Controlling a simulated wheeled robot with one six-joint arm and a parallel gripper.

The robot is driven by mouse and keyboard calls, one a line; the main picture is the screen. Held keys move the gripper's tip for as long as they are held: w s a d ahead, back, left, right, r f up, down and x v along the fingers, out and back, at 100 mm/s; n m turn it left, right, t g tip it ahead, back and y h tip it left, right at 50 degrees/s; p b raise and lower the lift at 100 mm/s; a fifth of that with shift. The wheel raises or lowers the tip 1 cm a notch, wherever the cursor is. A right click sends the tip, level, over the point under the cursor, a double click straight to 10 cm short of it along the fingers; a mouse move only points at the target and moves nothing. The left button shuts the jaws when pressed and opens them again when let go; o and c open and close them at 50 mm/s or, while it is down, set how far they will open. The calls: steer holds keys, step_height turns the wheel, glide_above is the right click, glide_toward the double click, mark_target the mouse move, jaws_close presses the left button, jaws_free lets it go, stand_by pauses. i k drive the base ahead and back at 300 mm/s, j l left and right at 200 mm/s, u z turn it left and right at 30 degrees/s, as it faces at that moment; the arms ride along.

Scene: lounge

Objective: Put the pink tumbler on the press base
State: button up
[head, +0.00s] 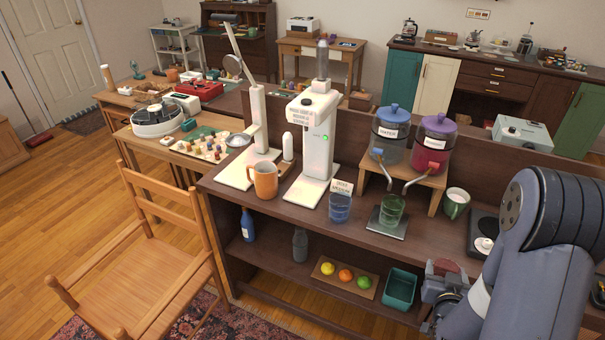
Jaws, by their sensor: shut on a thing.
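My gripper (434,308) is at the lower right, in front of the counter, mostly hidden by my own arm. It is shut on a dull reddish-pink thing (443,267), which looks like the pink tumbler; only a small part shows, so its tilt is unclear. The press, a white stand with a raised lever and a small metal bowl, is at the left end of the counter. Its flat white press base (236,177) lies well to the left of my gripper. An orange mug (264,181) stands at the base's right side; I cannot tell whether it touches the base.
A white soda machine (315,135) stands right of the press. A blue tumbler (340,207), a green glass (391,211) and two drink dispensers (391,130) follow. A green mug (455,203) is farther right. A wooden chair (150,250) stands left of the counter.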

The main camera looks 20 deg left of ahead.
mark_target(242, 171)
steer(key=i+j+u, duration=0.1)
steer(key=u, duration=0.3)
steer(key=i+j+u, duration=0.1)
steer(key=u, duration=0.3)
steer(key=i+j+u, duration=0.15)
steer(key=u, duration=0.25)
steer(key=i+u, duration=0.15)
steer(key=u, duration=0.25)
steer(key=i+u, duration=0.25)
steer(key=i, duration=0.45)
steer(key=i+l+u, duration=0.25)
steer(key=i, duration=0.5)
steer(key=j, duration=0.1)
